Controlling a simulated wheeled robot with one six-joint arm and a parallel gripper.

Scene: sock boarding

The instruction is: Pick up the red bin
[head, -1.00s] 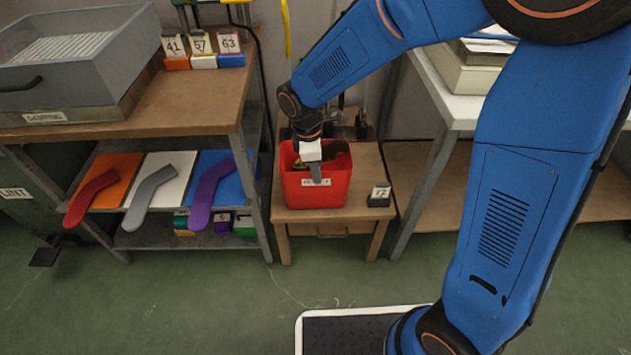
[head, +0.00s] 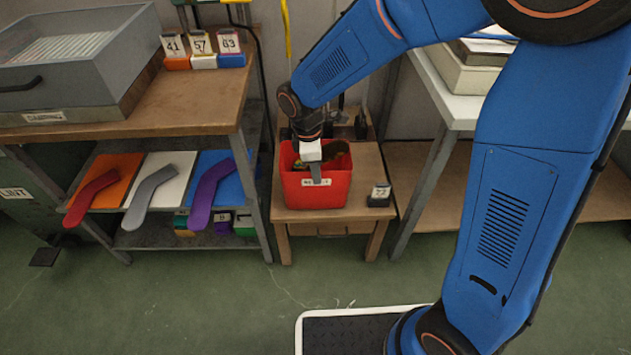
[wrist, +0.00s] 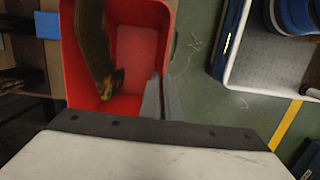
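The red bin (head: 335,188) stands upright on a small wooden table, with a pale label on its front wall. Dark and yellowish contents (wrist: 92,50) show inside it, and part of its red floor is bare in the wrist view. My gripper (head: 317,176) points down at the bin's front wall, with one finger outside, over the label. In the wrist view, my two fingers (wrist: 162,98) are close together with the bin's rim between them, shut on the wall. The inner finger is hidden in the head view.
The small wooden table (head: 365,165) also carries a dark block marked 77 (head: 380,195) right of the bin. A shelf bench (head: 185,105) stands close on the left and a white-topped table (head: 440,90) on the right. Green floor (head: 200,300) is open in front.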

